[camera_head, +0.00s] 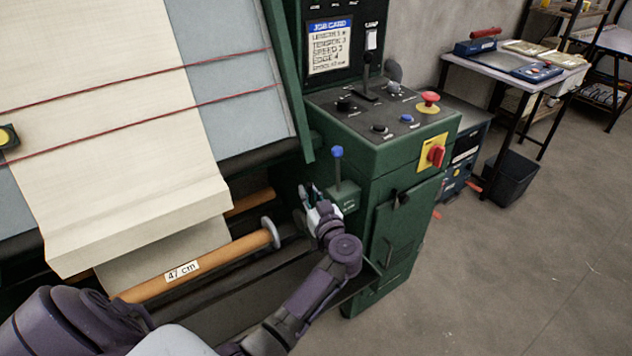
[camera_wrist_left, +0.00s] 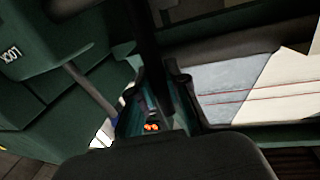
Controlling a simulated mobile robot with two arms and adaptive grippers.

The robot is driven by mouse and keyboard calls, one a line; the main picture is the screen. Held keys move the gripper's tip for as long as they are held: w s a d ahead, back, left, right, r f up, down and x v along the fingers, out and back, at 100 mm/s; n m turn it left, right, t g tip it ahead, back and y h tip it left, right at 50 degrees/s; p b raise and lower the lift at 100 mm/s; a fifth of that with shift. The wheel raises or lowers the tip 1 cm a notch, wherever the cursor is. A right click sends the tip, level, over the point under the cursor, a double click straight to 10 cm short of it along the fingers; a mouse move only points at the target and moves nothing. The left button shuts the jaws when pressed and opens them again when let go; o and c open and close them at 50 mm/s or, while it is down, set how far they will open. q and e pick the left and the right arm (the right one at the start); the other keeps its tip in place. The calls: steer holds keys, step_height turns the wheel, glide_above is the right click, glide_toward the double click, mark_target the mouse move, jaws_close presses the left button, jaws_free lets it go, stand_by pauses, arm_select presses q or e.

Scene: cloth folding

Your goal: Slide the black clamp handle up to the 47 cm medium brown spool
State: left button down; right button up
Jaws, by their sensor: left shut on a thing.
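A medium brown spool (camera_head: 205,258) with a white "47 cm" label lies across the front of the green machine, with a grey disc at its right end. My left gripper (camera_head: 308,192) is right of that disc, beside the machine's cabinet. In the left wrist view, my left gripper's fingers (camera_wrist_left: 158,100) are closed around a dark upright bar (camera_wrist_left: 148,45), which appears to be the black clamp handle. In the head view the gripper mostly hides this handle. My right gripper is not in view.
A blue-knobbed lever (camera_head: 337,168) stands close right of my left gripper. The control panel (camera_head: 385,115) carries a black lever and a red stop button. Pale cloth (camera_head: 120,130) hangs left. A side table (camera_head: 515,65) and black bin (camera_head: 510,178) stand right. Floor at right is clear.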

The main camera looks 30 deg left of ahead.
arm_select(q)
steer(key=s+a+p, duration=0.3)
steer(key=s+p, duration=0.5)
steer(key=s, duration=0.1)
steer(key=shift+s+a+f, duration=0.15)
steer(key=shift+a, duration=0.2)
steer(key=c, duration=1.2)
jaws_free()
steer(key=shift+c, duration=0.2)
steer(key=shift+o, duration=0.5)
steer(key=v, duration=1.2)
